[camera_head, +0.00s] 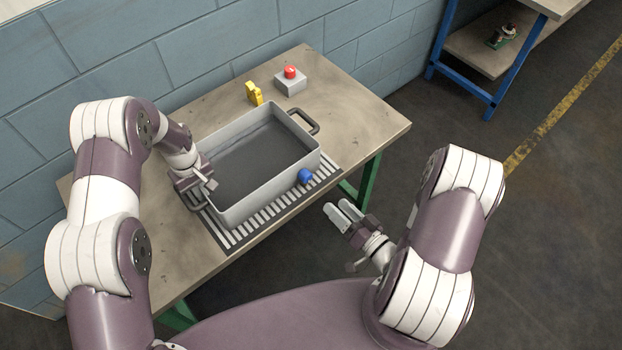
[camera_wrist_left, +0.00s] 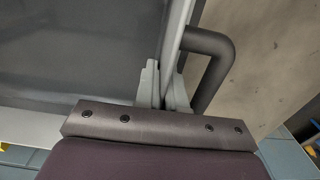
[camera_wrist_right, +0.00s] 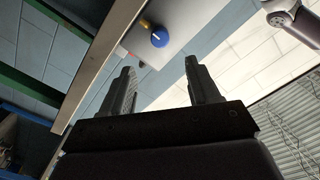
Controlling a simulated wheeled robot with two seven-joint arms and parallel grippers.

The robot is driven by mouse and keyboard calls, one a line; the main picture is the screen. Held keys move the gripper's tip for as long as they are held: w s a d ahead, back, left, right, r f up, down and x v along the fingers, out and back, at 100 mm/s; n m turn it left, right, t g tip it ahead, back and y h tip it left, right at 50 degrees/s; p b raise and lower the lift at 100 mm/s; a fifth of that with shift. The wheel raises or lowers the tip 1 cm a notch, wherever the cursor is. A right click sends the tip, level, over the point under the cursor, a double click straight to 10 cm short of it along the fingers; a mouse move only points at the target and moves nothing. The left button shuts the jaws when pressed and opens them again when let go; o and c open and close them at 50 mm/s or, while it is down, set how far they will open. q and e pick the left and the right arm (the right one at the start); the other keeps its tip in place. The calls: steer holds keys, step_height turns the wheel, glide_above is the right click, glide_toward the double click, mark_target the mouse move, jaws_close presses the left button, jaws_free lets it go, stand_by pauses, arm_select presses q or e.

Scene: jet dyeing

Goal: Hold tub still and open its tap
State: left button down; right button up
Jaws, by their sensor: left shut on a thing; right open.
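The grey rectangular tub (camera_head: 232,215) stands on the table, with a dark handle at each end. The blue tap knob (camera_head: 304,176) sticks out from its front wall near the right corner, and shows above my open fingers in the right wrist view (camera_wrist_right: 160,38). My left gripper (camera_head: 205,184) is shut on the tub's left wall; in the left wrist view its fingers (camera_wrist_left: 164,88) straddle the rim inside the dark handle (camera_wrist_left: 218,62). My right gripper (camera_head: 340,214) is open and empty, in front of the table edge, right of and nearer than the knob, apart from it.
A striped grating (camera_head: 240,232) runs along the table (camera_head: 370,123) in front of the tub. A yellow object (camera_head: 254,93) and a grey box with a red button (camera_head: 290,73) stand behind it. A block wall is behind the table. A blue-legged bench (camera_head: 478,62) stands at the far right.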

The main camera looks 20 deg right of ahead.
mark_target(309, 179)
steer(key=x, duration=1.1)
steer(key=shift+w+a, duration=0.1)
steer(key=shift+w, duration=0.3)
steer(key=c, duration=1.1)
